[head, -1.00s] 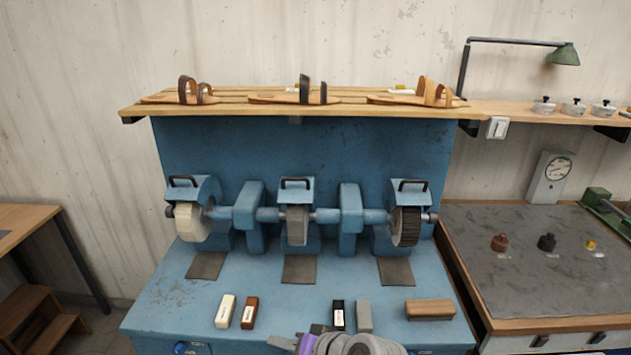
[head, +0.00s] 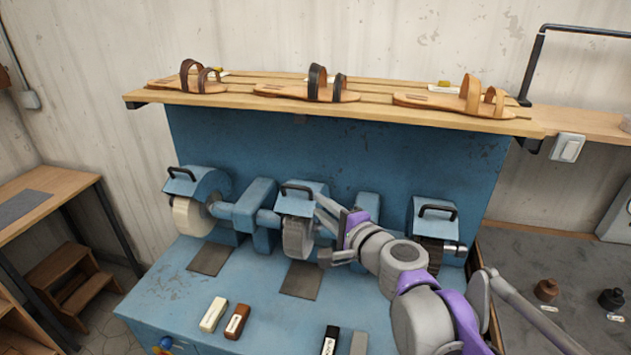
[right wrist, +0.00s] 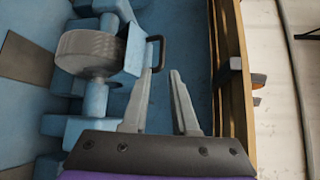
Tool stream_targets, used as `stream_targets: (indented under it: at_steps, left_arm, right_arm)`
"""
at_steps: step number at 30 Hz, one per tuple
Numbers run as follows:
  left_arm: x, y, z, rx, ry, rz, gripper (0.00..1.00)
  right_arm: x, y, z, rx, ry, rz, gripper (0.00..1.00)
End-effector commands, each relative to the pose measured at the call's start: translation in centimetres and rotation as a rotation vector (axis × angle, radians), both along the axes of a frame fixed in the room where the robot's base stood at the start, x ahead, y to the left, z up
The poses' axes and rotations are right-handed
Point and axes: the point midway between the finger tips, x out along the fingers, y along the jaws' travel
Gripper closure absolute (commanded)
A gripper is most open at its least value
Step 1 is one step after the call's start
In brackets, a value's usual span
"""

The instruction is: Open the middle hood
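The middle hood (head: 302,199) is a blue cover with a black bar handle (head: 297,189) on top. It sits down over the grey middle wheel (head: 297,239). My right gripper (head: 322,222) is just right of the middle hood. In the right wrist view its two fingers (right wrist: 162,73) are apart with nothing between them. There the handle (right wrist: 158,50) lies just beyond the tips, nearer the left finger; whether that finger touches it I cannot tell. The hood also shows there (right wrist: 135,52). My left gripper is out of view.
A left hood (head: 205,184) and a right hood (head: 434,215) flank the middle one on the blue bench. A wooden shelf (head: 380,97) with sandals runs above and behind. Small blocks lie along the bench front.

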Motion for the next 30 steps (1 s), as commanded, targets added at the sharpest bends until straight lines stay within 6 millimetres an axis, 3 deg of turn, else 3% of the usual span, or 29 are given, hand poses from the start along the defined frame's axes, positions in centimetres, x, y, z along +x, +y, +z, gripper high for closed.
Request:
stream_targets:
  at_steps: [7,21,30]
  left_arm:
    - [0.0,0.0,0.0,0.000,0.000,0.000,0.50]
    - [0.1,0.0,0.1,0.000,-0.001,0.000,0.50]
    - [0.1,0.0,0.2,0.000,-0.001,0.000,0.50]
  right_arm:
    - [1.8,0.8,-0.1,0.015,0.001,-0.004,0.73]
    - [8.7,4.4,-1.1,0.012,0.001,-0.004,0.73]
    - [9.7,4.9,-1.3,0.012,0.001,-0.005,0.73]
